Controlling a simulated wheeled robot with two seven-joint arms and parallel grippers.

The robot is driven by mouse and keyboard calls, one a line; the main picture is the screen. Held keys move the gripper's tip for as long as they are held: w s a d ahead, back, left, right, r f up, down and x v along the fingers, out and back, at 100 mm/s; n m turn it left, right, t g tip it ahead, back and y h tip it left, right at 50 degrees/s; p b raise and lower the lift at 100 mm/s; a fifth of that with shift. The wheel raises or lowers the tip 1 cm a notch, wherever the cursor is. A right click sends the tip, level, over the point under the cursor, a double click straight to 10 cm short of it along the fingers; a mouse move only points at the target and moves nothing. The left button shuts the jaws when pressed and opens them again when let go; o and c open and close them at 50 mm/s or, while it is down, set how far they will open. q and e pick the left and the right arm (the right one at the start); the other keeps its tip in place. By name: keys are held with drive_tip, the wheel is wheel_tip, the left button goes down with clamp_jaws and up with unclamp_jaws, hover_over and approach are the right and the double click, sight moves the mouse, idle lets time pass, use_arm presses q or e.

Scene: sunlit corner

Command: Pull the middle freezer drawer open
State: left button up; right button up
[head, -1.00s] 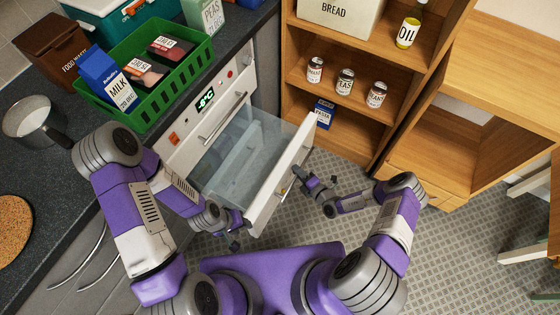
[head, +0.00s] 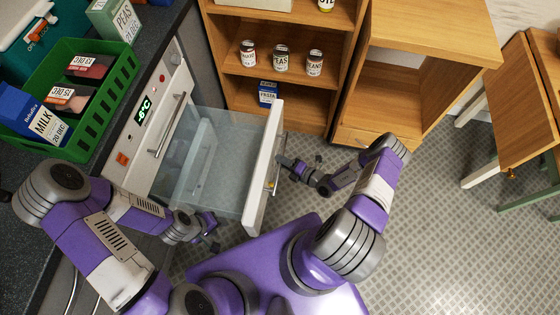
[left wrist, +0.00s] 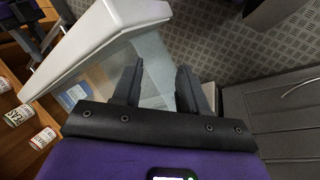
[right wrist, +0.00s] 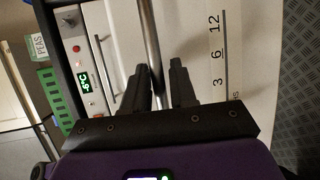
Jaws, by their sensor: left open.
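The freezer (head: 150,110) stands at the left with its green display lit.
A green crate (head: 100,125) with packages and a milk carton (head: 35,115) stands on the dark counter. A wooden shelf (head: 285,95) with cans is behind the drawer. Tiled floor (head: 430,240) is clear at the right; a wooden table (head: 520,110) stands far right.

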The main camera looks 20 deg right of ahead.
drive_tip(key=shift+o, duration=1)
drive_tip(key=shift+a, duration=0.1)
drive_tip(key=p+v, duration=0.1)
drive_tip(key=v, duration=0.6)
drive_tip(key=shift+s, duration=0.25)
